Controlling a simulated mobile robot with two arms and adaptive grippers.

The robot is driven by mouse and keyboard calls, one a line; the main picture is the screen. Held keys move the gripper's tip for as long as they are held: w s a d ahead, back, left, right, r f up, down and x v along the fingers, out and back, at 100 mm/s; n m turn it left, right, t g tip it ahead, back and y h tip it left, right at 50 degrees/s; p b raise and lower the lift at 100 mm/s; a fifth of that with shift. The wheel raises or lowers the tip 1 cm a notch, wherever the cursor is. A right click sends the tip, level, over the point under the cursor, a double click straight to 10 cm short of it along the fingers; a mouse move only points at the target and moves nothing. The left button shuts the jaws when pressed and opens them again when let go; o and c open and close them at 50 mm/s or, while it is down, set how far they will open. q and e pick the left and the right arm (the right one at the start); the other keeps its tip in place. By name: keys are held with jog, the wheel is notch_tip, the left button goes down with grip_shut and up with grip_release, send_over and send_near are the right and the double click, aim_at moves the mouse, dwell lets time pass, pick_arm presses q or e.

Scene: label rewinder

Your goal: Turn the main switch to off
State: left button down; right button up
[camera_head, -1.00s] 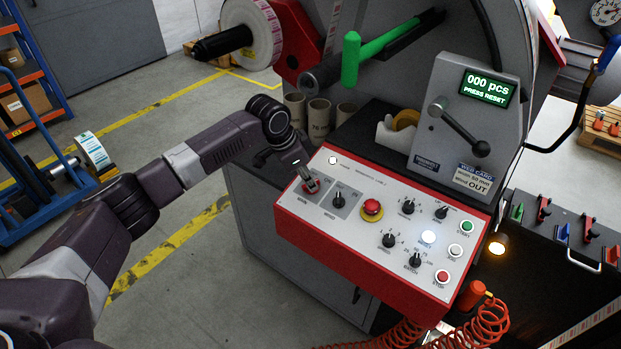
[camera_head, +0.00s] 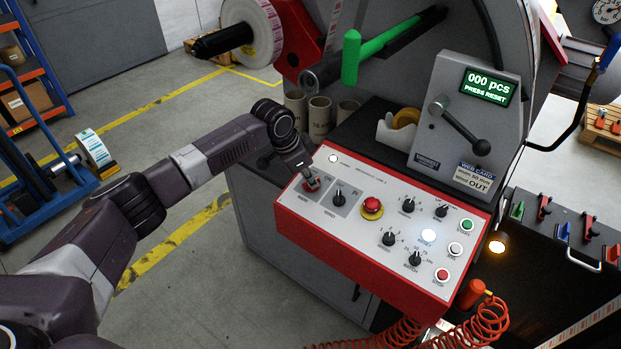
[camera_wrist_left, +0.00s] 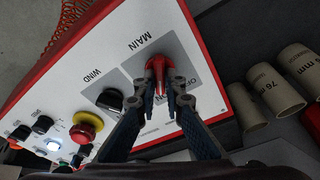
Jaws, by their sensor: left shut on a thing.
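The main switch is a red rotary knob (camera_wrist_left: 158,78) on a grey plate labelled MAIN (camera_wrist_left: 135,50). It sits at the left end of the white, red-edged control panel (camera_head: 300,222). My left gripper (camera_wrist_left: 160,88) is shut on the red knob, with one finger on each side of it. In the head view the left gripper (camera_head: 312,184) comes down on the panel's left end and mostly hides the knob. Part of the OFF/ON lettering shows beside the fingers in the wrist view. My right gripper is not in view.
The black WIND knob (camera_head: 338,198) is just right of the main switch, then the red emergency button (camera_head: 371,206). Cardboard tubes (camera_head: 320,115) stand behind the panel. A lit display (camera_head: 487,87) reads "000 pcs PRESS RESET". More knobs and buttons fill the panel's right side.

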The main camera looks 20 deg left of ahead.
pick_arm(q)
jog(key=shift+r+n+p, duration=0.2)
jog(key=shift+n+p, duration=0.3)
jog(key=shift+p, duration=0.3)
jog(key=n+y+p, duration=0.1)
jog(key=n+p, duration=0.6)
jog(key=p, duration=0.1)
jog(key=shift+n+p, duration=0.3)
jog(key=shift+p, duration=0.1)
jog(key=shift+f+n+t+y+p, duration=0.1)
jog(key=shift+n+t+y+p, duration=0.2)
jog(key=shift+n+p, duration=1.2)
jog(key=shift+a+n, duration=0.1)
jog(key=shift+n, duration=0.3)
jog(key=c, duration=2)
grip_release()
